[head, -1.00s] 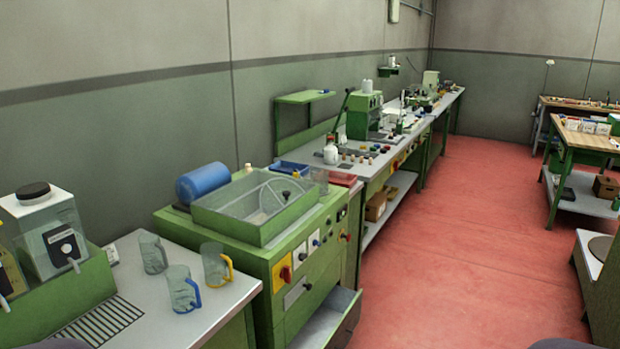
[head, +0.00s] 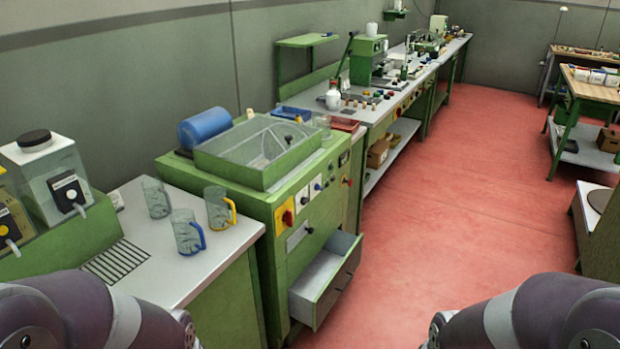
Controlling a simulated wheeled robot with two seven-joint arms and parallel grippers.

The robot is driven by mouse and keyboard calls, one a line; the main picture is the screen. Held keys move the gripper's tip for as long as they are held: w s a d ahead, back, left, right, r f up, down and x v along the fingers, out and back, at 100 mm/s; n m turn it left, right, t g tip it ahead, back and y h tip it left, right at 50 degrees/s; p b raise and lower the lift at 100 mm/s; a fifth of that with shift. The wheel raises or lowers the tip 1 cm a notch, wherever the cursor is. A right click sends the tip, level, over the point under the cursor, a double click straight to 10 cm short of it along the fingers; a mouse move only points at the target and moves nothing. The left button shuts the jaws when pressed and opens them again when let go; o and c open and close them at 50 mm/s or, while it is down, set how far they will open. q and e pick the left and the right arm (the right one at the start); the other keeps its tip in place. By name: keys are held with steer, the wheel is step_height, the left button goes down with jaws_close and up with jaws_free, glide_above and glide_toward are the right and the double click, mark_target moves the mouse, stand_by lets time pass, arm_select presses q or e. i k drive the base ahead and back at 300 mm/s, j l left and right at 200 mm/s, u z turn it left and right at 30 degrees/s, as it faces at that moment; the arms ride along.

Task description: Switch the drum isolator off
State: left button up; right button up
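The drum machine is a green cabinet (head: 262,212) with a clear-walled bin (head: 258,150) on top and a blue cylinder (head: 205,127) behind it. A red rotary switch on a yellow plate (head: 284,216) sits on its front panel and looks like the isolator. Its exact setting is too small to tell. Several smaller knobs and a meter are to its right. Both my arms show at the bottom edge, left and right, well short of the cabinet. Neither gripper is in view.
An open drawer (head: 325,278) juts from the cabinet's lower front. Three jugs, one with a blue handle (head: 187,232) and one with a yellow handle (head: 219,207), stand on the left counter. A long bench runs behind. The red floor (head: 440,230) is clear.

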mark_target(288, 216)
steer(key=i+l+u, duration=0.25)
steer(key=i+l, duration=0.95)
